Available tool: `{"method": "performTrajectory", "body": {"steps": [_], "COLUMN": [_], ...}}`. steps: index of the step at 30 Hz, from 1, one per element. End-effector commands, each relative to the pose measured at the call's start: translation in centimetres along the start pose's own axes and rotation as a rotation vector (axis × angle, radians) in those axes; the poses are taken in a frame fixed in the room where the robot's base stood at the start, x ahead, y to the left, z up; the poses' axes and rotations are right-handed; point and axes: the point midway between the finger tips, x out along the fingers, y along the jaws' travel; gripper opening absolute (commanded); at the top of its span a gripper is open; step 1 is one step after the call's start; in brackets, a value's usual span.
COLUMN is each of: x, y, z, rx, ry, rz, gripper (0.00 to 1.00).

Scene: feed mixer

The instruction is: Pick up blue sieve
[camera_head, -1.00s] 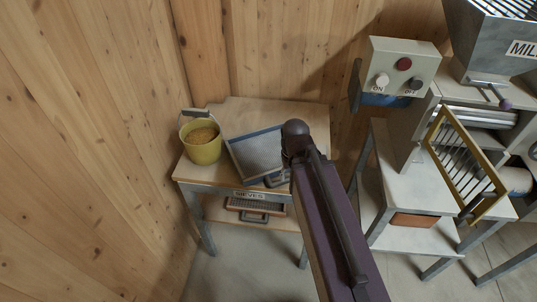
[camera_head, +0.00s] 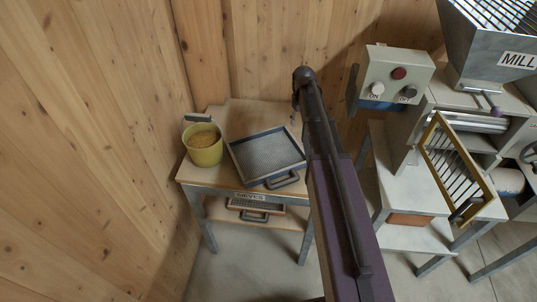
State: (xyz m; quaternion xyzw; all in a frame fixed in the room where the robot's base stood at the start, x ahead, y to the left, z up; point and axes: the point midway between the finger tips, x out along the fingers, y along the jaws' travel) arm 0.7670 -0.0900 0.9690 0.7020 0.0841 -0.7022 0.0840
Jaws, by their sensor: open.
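The blue sieve (camera_head: 268,153) is a square tray of grey mesh with a raised dark slate-blue rim. It lies on top of the small wooden table (camera_head: 217,178), with its dark handle at the near right side. My arm stands in front of the table's right end and crosses the picture from the bottom, just right of the sieve. The jaws of my gripper do not show; they seem hidden behind the arm, so I cannot tell how far they are from the sieve.
A yellow bucket (camera_head: 205,150) of grain stands left of the sieve. An orange-edged sieve (camera_head: 257,206) lies on the shelf below. Right are a control box (camera_head: 396,76), a yellow-framed grid (camera_head: 453,170) and the mill (camera_head: 490,45). Wooden walls close the left and back.

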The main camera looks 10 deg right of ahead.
Motion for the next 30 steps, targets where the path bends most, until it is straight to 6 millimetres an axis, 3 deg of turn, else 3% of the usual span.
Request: {"method": "performTrajectory", "body": {"steps": [3, 17, 30], "x": [-0.2, 0.2, 3.3], "y": [0.7, 0.7, 0.8], "z": [-0.7, -0.6, -0.6], "rx": [-0.008, -0.007, -0.006], "ry": [0.0, 0.0, 0.0], "rz": [0.0, 0.0, 0.0], "gripper": [0.6, 0.6, 0.6]}}
